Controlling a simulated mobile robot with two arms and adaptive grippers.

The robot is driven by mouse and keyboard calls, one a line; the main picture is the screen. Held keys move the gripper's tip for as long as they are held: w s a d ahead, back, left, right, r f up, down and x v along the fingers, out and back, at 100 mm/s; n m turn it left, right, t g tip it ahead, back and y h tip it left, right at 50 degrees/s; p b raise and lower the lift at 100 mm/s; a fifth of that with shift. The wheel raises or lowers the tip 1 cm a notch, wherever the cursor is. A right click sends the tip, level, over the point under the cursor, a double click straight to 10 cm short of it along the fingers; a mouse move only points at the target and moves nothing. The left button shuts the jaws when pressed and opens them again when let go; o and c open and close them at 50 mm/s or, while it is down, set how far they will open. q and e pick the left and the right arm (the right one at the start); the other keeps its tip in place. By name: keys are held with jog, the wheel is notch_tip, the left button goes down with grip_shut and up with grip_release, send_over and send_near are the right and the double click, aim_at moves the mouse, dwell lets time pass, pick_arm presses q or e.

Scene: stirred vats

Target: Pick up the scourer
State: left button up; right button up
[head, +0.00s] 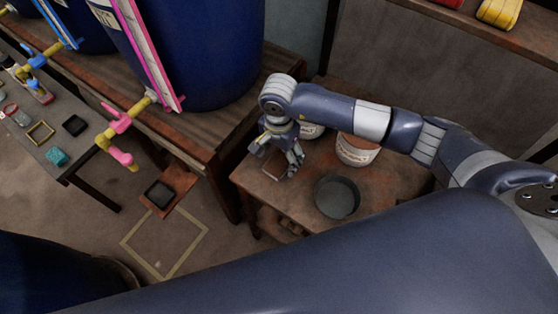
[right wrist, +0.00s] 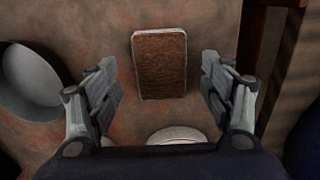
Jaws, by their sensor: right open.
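The scourer appears to be the flat brown rectangular pad with a pale edge (right wrist: 160,62) in the right wrist view. It lies on the worn reddish-brown table (head: 393,185). My right gripper (head: 273,161) is open above the table's left part, with its fingers pointing down. In the right wrist view the open fingers (right wrist: 162,84) stand left and right of the pad's near end, apart from it, with nothing between them held. In the head view the gripper partly hides the pad. My left gripper is out of view.
A dark round pan (head: 337,197) stands right of the gripper and shows at the left in the right wrist view (right wrist: 30,82). A large blue vat (head: 205,55) rises at the left. A teal block (head: 57,156) lies on another table.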

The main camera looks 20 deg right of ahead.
aim_at(279, 161)
jog(key=shift+f, duration=0.8)
jog(key=shift+w+f, duration=0.1)
jog(key=shift+c, duration=0.5)
jog(key=c, duration=1)
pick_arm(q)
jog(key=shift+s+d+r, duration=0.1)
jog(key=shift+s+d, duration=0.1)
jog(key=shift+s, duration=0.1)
pick_arm(e)
jog(key=shift+o, duration=0.2)
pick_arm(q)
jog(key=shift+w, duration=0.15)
pick_arm(e)
jog(key=shift+r, duration=0.35)
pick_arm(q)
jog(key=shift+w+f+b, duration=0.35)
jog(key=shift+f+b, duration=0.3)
pick_arm(e)
notch_tip(279, 161, up, 9)
jog(key=shift+r, duration=0.2)
